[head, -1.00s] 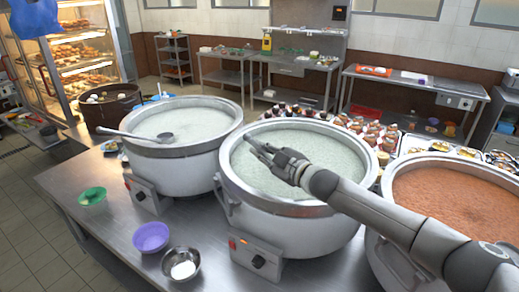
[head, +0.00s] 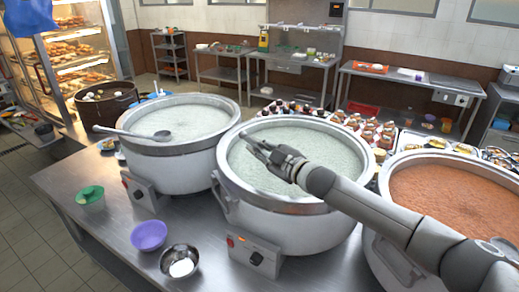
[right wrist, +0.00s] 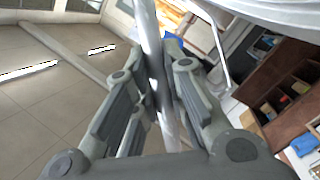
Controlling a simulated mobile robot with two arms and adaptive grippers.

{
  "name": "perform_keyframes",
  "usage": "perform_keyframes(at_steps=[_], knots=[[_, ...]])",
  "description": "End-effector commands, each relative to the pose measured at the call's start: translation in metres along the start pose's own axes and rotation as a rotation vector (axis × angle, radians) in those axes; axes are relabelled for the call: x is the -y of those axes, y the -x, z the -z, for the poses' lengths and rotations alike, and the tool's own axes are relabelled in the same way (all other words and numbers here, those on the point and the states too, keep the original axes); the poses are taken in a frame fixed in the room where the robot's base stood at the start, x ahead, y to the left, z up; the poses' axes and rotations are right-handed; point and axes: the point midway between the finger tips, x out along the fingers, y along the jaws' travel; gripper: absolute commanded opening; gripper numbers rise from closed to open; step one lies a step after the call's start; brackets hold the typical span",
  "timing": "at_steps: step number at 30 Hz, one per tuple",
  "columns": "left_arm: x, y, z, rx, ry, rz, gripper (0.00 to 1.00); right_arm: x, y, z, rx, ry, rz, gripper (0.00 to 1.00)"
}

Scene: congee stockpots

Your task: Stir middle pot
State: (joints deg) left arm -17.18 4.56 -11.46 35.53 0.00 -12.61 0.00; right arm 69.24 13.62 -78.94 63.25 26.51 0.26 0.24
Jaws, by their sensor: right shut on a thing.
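The middle pot (head: 290,222) is a large metal stockpot with pale greenish-white congee (head: 318,153) in it. My right gripper (head: 254,147) reaches over this pot from the right, above the congee. In the right wrist view my right gripper (right wrist: 160,85) is shut on a thin silver rod (right wrist: 152,40), which looks like a ladle handle. The rod's lower end is hidden, so I cannot tell whether it is in the congee. My left gripper is not in view.
The left pot (head: 170,168) holds white congee, with a ladle (head: 135,132) across its rim. The right pot (head: 385,265) holds orange-brown congee. A purple bowl (head: 149,236), a metal bowl (head: 181,262) and a green bowl (head: 90,198) stand at the counter's front left.

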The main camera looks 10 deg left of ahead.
Motion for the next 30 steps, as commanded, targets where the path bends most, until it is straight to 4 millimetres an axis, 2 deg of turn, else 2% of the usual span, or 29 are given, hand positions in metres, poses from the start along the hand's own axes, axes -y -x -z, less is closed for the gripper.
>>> perform_keyframes(at_steps=[25, 30], knots=[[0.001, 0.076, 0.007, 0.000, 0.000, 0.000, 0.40, -0.057, 0.005, 0.062, -0.003, 0.003, -0.001, 0.00], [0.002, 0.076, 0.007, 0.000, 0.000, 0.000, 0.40, -0.066, 0.006, 0.072, -0.003, 0.004, -0.002, 0.00]])
